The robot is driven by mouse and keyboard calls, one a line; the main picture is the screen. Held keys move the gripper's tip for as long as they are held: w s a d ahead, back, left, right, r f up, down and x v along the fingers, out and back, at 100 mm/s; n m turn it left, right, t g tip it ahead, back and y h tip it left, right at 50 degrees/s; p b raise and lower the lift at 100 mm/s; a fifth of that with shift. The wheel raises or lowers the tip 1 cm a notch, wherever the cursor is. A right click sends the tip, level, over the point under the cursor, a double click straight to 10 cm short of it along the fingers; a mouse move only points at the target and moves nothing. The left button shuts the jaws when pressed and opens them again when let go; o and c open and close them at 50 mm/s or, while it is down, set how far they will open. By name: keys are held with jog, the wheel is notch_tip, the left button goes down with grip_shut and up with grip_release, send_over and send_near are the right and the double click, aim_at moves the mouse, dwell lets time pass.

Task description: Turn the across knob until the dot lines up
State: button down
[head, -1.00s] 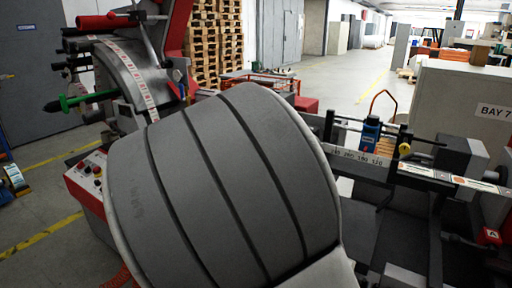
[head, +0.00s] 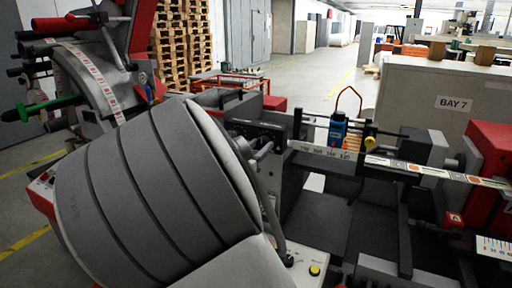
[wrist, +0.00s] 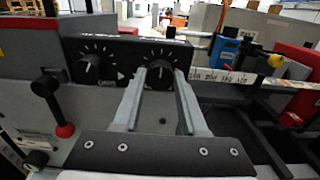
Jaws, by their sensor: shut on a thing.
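In the wrist view, a dark panel carries two round dials with white tick marks. The left knob (wrist: 90,68) has a white pointer and stands free. The right knob (wrist: 159,66) is between the fingertips of my gripper (wrist: 160,72), which is shut on it. The fingers cover the sides of its dial, and its mark is too small to read against the ticks. The lettering above the dials is not legible, so I cannot tell from it which is the across knob. In the head view, my arm's large grey link hides most of the panel and the gripper.
A blue guide unit (head: 338,130) and a printed label strip (head: 430,171) are to the right. A yellow button (head: 314,270) is at the lower middle. Open floor lies behind the machine.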

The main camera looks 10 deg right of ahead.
jog(key=shift+f+b, duration=0.1)
jog(key=shift+b, duration=0.2)
jog(key=shift+f+m+b, duration=0.15)
jog(key=shift+m+b, duration=0.5)
jog(key=shift+m, duration=0.05)
jog(key=m+b, duration=0.2)
jog(key=shift+b, duration=0.35)
jog(key=m+b, duration=0.2)
jog(key=shift+b, duration=0.35)
jog(key=shift+r+m+b, duration=0.2)
jog(key=shift+m+b, duration=0.1)
jog(key=shift+c, duration=2.2)
grip_release()
